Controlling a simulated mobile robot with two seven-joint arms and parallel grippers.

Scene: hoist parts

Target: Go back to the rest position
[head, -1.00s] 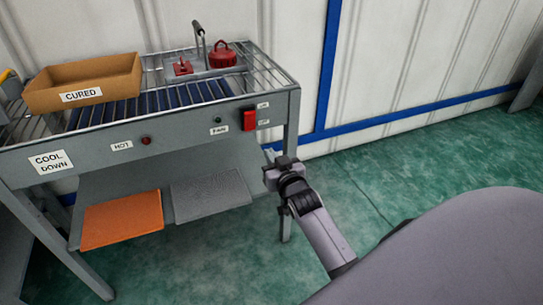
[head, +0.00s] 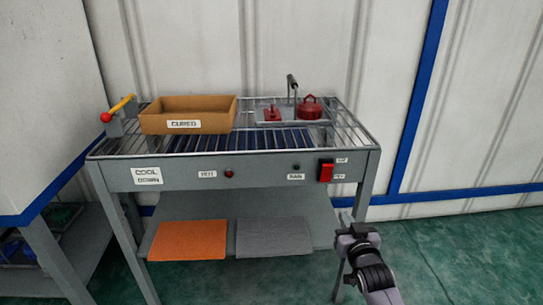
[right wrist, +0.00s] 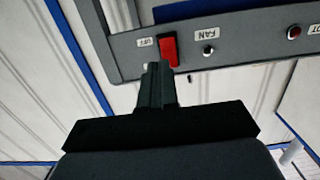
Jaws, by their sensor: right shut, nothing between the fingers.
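My right gripper (head: 346,226) is shut and empty. In the head view it is at the lower right, in front of the right end of the cool-down table (head: 260,172) and lower in the picture than its red switch (head: 325,171). In the right wrist view its closed fingers (right wrist: 155,75) show just below the red switch (right wrist: 169,50) in the picture. Whether they touch the switch cannot be told. My left gripper is not in view.
A cardboard box (head: 214,124) marked CURED, a yellow lever with a red knob (head: 106,117) and red parts (head: 310,108) are on the table. An orange mat (head: 188,240) and a grey mat (head: 273,238) lie on its lower shelf. Green floor (head: 470,250) is clear at the right.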

